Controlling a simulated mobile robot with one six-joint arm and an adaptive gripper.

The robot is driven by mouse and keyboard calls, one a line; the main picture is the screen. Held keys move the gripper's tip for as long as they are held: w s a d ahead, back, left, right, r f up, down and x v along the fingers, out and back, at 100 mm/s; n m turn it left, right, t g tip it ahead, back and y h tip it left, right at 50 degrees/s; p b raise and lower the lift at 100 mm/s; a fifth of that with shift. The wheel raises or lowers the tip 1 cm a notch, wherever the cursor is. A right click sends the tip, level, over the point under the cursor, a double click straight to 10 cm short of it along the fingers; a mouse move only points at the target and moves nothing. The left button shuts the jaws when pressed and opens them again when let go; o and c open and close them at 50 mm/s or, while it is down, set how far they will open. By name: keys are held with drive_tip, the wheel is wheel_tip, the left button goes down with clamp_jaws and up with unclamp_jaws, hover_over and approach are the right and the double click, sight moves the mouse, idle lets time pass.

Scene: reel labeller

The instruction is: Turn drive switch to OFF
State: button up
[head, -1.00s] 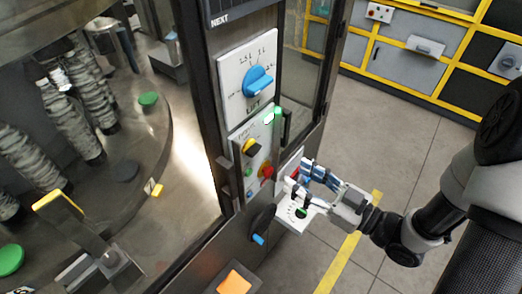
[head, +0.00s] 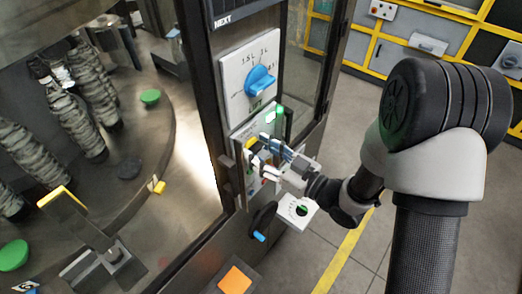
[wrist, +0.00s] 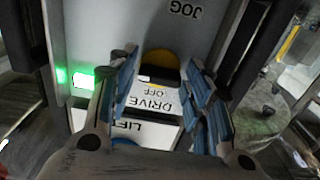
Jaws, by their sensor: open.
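The drive switch (wrist: 160,60) is a yellow disc with a black grip bar, on a grey panel in the wrist view. The words DRIVE and OFF show upside down on a white label (wrist: 155,97) beside it. In the head view only a yellow edge of the switch (head: 249,144) shows behind my gripper. My gripper (head: 262,149) is open at the panel, its blue-padded fingers (wrist: 163,72) on either side of the switch. I cannot tell whether they touch it.
A blue LIFT switch (head: 260,80) sits above on the same column. A green light (head: 277,113) is close by. A black knob with a blue tip (head: 260,235) and a white dial plate (head: 299,212) are below. Glass encloses the turntable at left.

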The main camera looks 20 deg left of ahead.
drive_tip(key=shift+c, duration=0.2)
drive_tip(key=c, duration=0.7)
drive_tip(key=shift+b, duration=0.45)
drive_tip(key=n+b, duration=1.7)
drive_tip(key=b, duration=0.7)
drive_tip(key=shift+n+b, duration=0.3)
drive_tip(key=shift+n, duration=0.3)
